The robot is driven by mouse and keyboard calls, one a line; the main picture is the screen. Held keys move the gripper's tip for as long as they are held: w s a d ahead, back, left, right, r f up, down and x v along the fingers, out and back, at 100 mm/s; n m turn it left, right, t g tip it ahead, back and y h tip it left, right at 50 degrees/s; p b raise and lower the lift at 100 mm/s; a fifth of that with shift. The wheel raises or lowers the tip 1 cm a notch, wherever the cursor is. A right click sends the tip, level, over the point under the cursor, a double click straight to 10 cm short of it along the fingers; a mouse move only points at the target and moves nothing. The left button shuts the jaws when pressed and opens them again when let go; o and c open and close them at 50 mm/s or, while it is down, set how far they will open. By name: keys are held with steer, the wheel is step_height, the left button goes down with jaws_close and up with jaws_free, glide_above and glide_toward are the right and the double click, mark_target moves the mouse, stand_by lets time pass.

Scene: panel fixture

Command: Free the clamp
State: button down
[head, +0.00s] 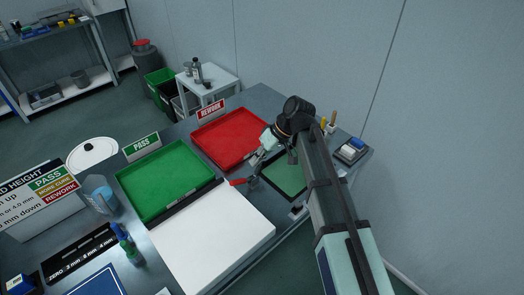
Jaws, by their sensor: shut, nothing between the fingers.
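A clamp with a red handle (238,182) is at the far right corner of the white panel (212,238). The handle lies low, pointing left over the panel's edge. The clamp's dark metal body is small and partly hidden by my gripper, so I cannot tell whether it presses on the panel. My gripper (257,167) is shut and empty, tilted down just above and right of the clamp. I cannot tell whether the fingertips touch it.
A green tray (166,180) under a PASS sign and a red tray (230,138) under a REWORK sign lie behind the panel. A dark green mat (286,176) is right of the clamp.

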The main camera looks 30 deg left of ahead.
mark_target(239, 180)
steer(key=p+x, duration=0.2)
steer(key=x, duration=0.6)
steer(key=shift+a+f+p, duration=0.15)
steer(key=shift+f+p, duration=0.2)
steer(key=shift+f, duration=0.05)
steer(key=shift+f, duration=0.1)
